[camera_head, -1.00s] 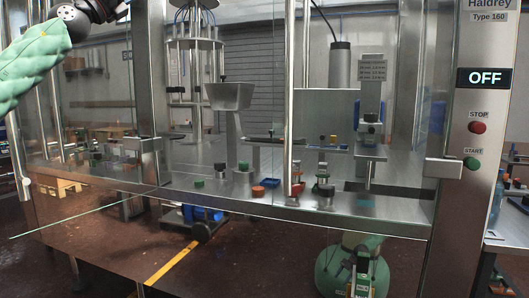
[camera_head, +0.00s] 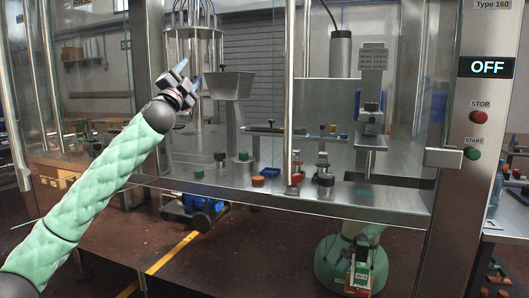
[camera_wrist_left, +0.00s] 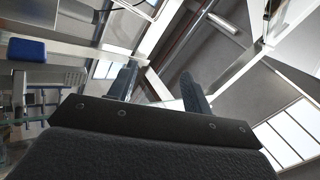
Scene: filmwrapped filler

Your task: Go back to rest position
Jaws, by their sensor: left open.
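My left arm, in a green padded sleeve, reaches up from the lower left in the head view. Its gripper (camera_head: 188,74) is in front of the left part of the filling machine, left of the steel hopper (camera_head: 230,86). In the left wrist view its two dark fingers (camera_wrist_left: 160,88) stand apart with nothing between them. Whether the gripper touches the machine's glass cannot be told. My right gripper is not in view.
The machine's steel worktop (camera_head: 225,185) carries small coloured parts. A control panel with an OFF display (camera_head: 486,67) stands at right. A green rounded object (camera_head: 335,262) is low under the machine. A blue wheeled item (camera_head: 200,205) stands on the floor.

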